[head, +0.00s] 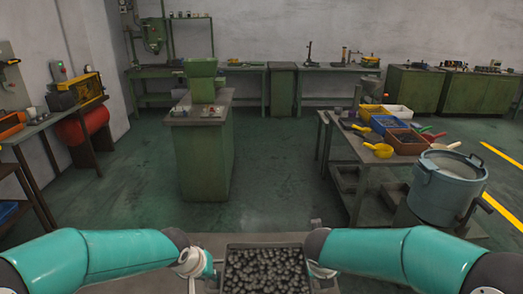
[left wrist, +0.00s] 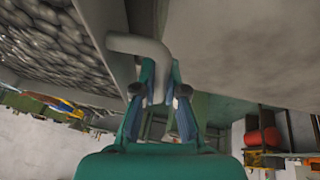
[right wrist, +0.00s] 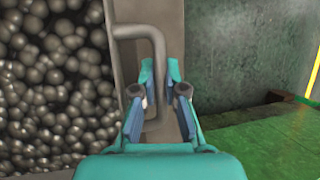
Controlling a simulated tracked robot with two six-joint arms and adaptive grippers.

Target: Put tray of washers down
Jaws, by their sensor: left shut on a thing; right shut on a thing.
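The tray of washers (head: 266,246) is a dark, open tray full of dark, rounded metal pieces, at the bottom centre of the head view. My left gripper (head: 208,272) is at its left side; in the left wrist view its fingers (left wrist: 154,92) are shut around a bent grey bar handle (left wrist: 142,46) on the tray's side. My right gripper (head: 318,271) is at its right side, mostly hidden by my arm in the head view. In the right wrist view its fingers (right wrist: 160,92) are shut around the other bar handle (right wrist: 154,48). The tray's underside is hidden.
A grey surface (head: 190,245) shows around the tray. A green machine cabinet (head: 206,150) stands ahead, with open green floor (head: 280,170) beside it. On the right are a table (head: 346,146) with coloured bins and scoops and a blue-grey drum (head: 446,190). A bench (head: 30,132) stands left.

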